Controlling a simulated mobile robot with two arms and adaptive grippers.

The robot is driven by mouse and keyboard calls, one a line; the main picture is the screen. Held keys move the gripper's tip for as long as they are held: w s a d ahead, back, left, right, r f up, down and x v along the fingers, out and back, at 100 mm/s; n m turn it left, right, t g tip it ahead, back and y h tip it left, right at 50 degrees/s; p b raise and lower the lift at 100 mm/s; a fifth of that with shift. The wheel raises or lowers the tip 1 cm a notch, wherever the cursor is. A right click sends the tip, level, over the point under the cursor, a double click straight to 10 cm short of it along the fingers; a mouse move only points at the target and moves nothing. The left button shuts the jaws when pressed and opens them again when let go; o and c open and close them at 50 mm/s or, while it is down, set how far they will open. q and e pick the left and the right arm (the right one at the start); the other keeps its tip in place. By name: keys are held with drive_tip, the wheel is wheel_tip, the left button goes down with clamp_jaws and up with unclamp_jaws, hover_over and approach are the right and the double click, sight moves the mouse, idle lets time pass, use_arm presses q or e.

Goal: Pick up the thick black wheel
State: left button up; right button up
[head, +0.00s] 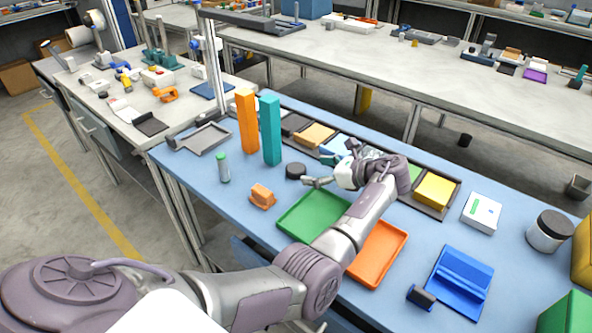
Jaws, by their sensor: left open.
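The thick black wheel (295,170) is a short dark disc lying flat on the blue tabletop, just left of my left gripper. My left gripper (317,168) is open, with its fingers pointing left toward the wheel. Its fingers look empty, and a small gap shows between the lower finger and the wheel. I cannot tell its height above the table. My right gripper is not in view.
Orange (247,122) and teal (270,130) posts stand behind the wheel. A green tray (310,216) lies in front, beside an orange tray (378,255).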

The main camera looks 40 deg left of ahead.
sight(303, 170)
use_arm(q)
drive_tip(key=x, duration=0.4)
drive_tip(key=shift+s+a+f, duration=0.2)
drive_tip(key=shift+s+a, duration=0.05)
drive_tip(key=shift+d, duration=0.1)
drive_tip(key=c, duration=1.2)
drive_tip(key=shift+r, duration=0.1)
drive_tip(key=shift+c, duration=0.2)
